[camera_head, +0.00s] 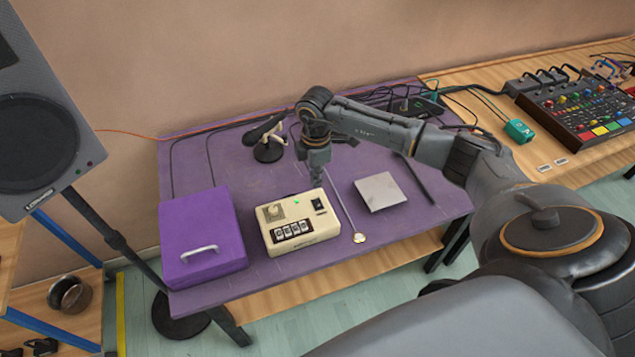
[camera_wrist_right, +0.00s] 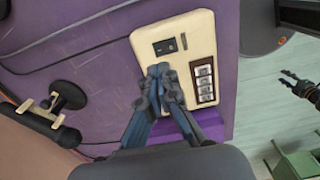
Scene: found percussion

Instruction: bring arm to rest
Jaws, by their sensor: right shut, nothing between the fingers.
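My right arm reaches in from the right over the purple table (camera_head: 265,185). Its gripper (camera_head: 318,184) points down, its fingers together and empty. In the head view its tips are at the back edge of the cream box with a switch and buttons (camera_head: 298,224); I cannot tell whether they touch it. In the right wrist view the shut fingers (camera_wrist_right: 158,72) overlap the same cream box (camera_wrist_right: 180,30). A small dark gripper (camera_wrist_right: 298,84) at the right edge of that view, low over the floor, looks like my left one; its opening is unclear. The head view does not show it.
A purple box with a handle (camera_head: 202,240) stands left of the cream box. A small microphone (camera_head: 265,130) stands behind. A thin rod with a round end (camera_head: 345,207) and a grey square plate (camera_head: 380,191) lie to the right. A mixer (camera_head: 585,110) and cables are at the back right.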

